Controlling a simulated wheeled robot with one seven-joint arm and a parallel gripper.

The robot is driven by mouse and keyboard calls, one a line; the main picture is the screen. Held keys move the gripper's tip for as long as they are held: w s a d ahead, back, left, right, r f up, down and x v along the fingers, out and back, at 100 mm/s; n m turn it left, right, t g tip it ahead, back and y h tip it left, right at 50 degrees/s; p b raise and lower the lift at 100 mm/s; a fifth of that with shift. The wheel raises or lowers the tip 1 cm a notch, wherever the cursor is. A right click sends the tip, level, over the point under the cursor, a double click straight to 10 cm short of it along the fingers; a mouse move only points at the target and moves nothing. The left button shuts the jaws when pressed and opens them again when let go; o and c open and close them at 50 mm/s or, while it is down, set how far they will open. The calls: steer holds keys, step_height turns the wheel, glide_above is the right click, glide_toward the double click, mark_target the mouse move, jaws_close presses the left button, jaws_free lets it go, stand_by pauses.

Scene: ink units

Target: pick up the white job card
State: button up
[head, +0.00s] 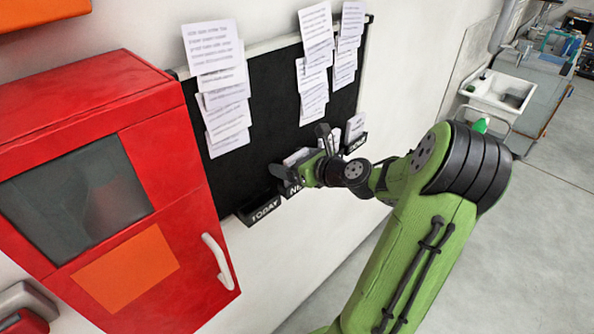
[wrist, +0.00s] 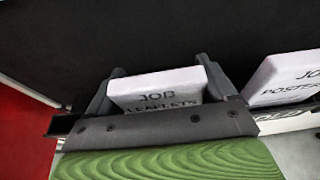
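A white job card (head: 297,157) stands in the middle holder, marked "NE…", at the foot of the black board. In the wrist view the card (wrist: 155,88) reads "JOB LEAFLETS", its lower part hidden by my gripper. My gripper (head: 304,152) is at this card with its fingers spread wide. In the wrist view my gripper (wrist: 160,80) has one finger at each side edge of the card. The fingers look very near the edges; I cannot tell whether they touch. A second white card (wrist: 285,78), reading "JOB POSTER…", stands to the right, also in the head view (head: 355,127).
The black board (head: 262,110) has several paper sheets (head: 222,95) hung on it. An empty-looking holder marked "TODAY" (head: 264,210) is at left. A red cabinet (head: 170,200) with a white handle juts out at left. A sink (head: 497,95) stands far right; the floor between is clear.

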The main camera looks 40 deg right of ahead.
steer(key=c, duration=0.4)
steer(key=shift+c, duration=0.2)
